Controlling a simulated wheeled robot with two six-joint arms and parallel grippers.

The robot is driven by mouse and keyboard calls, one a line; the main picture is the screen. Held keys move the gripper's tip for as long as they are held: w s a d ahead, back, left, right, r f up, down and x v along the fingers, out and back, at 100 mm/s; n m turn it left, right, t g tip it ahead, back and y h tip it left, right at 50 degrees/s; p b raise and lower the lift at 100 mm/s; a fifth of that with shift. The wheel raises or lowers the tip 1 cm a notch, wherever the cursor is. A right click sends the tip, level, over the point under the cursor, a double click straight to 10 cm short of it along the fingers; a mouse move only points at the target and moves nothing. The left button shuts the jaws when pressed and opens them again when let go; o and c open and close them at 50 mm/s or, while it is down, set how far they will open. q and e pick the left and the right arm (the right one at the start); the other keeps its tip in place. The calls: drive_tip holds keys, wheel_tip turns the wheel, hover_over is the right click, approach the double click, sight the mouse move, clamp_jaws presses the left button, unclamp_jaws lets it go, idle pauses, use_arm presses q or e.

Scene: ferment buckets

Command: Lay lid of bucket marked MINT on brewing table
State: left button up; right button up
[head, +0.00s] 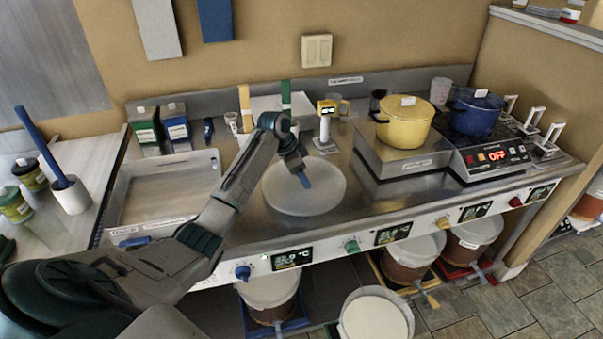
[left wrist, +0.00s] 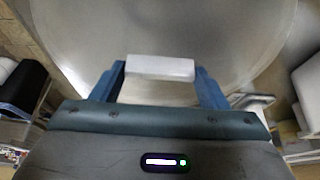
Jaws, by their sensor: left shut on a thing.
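A pale round lid (head: 325,200) is over the bare steel middle of the brewing table (head: 225,232). I cannot tell whether it touches the surface. My left gripper (head: 305,180) comes down on it from above. In the left wrist view, the blue fingers of my left gripper (left wrist: 160,84) are shut on the lid's white grip (left wrist: 160,68), with the wide disc of the lid (left wrist: 215,30) beyond. I can read no MINT mark. A bucket (head: 375,317) with a pale round top stands in front, below the table. My right gripper is not in view.
A steel tray (head: 165,190) lies left of the lid. A yellow pot (head: 405,122) and a blue pot (head: 475,112) stand to the right. A yellow-headed device (head: 325,120) stands behind. More buckets (head: 270,297) sit under the table; knobs and displays line its front edge.

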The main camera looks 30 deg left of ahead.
use_arm(q)
drive_tip(key=shift+f, duration=0.6)
drive_tip(key=shift+f, duration=0.1)
drive_tip(key=o, duration=1.1)
drive_tip(key=shift+c, duration=0.2)
drive_tip(key=b+v, duration=0.2)
drive_tip(key=v, duration=1)
